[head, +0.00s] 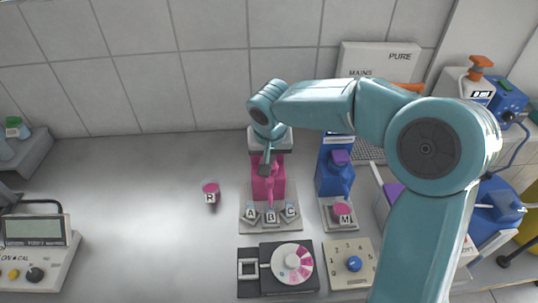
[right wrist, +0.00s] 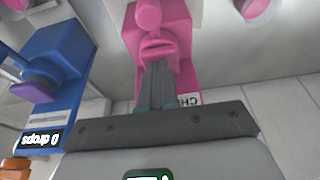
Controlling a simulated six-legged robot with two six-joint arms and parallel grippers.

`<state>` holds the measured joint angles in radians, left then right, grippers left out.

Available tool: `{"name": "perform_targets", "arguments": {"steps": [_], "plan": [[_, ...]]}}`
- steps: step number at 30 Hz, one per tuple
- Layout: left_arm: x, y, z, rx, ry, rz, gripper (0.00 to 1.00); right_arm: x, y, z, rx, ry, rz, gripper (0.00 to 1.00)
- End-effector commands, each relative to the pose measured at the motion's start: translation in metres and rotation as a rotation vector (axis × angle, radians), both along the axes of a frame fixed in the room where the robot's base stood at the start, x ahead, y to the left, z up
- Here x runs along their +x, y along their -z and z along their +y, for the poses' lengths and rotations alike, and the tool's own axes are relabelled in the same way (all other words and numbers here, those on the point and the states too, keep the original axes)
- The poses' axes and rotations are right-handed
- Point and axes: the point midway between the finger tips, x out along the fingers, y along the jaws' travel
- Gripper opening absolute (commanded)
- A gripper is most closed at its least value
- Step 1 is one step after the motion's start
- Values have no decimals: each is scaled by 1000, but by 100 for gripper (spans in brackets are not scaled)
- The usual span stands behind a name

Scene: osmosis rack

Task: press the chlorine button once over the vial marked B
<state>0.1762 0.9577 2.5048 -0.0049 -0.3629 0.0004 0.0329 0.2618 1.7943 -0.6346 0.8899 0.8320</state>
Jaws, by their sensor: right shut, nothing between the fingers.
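The pink chlorine dispenser (head: 268,188) stands behind a small grey tray (head: 246,229) with vials A (head: 251,212), B (head: 270,216) and C (head: 291,212). Vial B sits in the middle, in front of the dispenser's spout. My right gripper (head: 264,170) points down at the dispenser's top, shut and empty. In the right wrist view, its closed fingers (right wrist: 158,66) overlap the pink dispenser (right wrist: 158,20), with part of a "CH" label beside them. I cannot tell whether the fingertips touch the button. My left gripper is not in view.
A blue dispenser (head: 335,178) with a purple top stands to the right, with vial M (head: 342,212) before it. Vial R (head: 210,189) stands alone at left. A colour dial (head: 291,257) and a blue-knob panel (head: 352,263) lie in front.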

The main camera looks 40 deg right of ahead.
Motion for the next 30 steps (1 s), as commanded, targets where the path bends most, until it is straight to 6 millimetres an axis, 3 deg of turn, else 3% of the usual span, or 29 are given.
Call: {"name": "perform_targets", "arguments": {"steps": [8, 15, 16, 18, 24, 30], "plan": [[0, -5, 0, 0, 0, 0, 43, -2, -2, 0, 2, -1, 14, 0], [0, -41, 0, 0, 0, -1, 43, -1, -53, -7, 2, 0, 3, 0], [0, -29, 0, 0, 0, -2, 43, -3, -53, -4, 1, -2, -2, 0], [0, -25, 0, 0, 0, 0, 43, -7, -69, -1, 2, -3, -3, 0], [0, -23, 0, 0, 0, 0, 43, -17, -110, 4, 2, -4, -1, 0], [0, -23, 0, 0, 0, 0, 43, -23, -133, 6, 2, -3, 0, 0]]}}
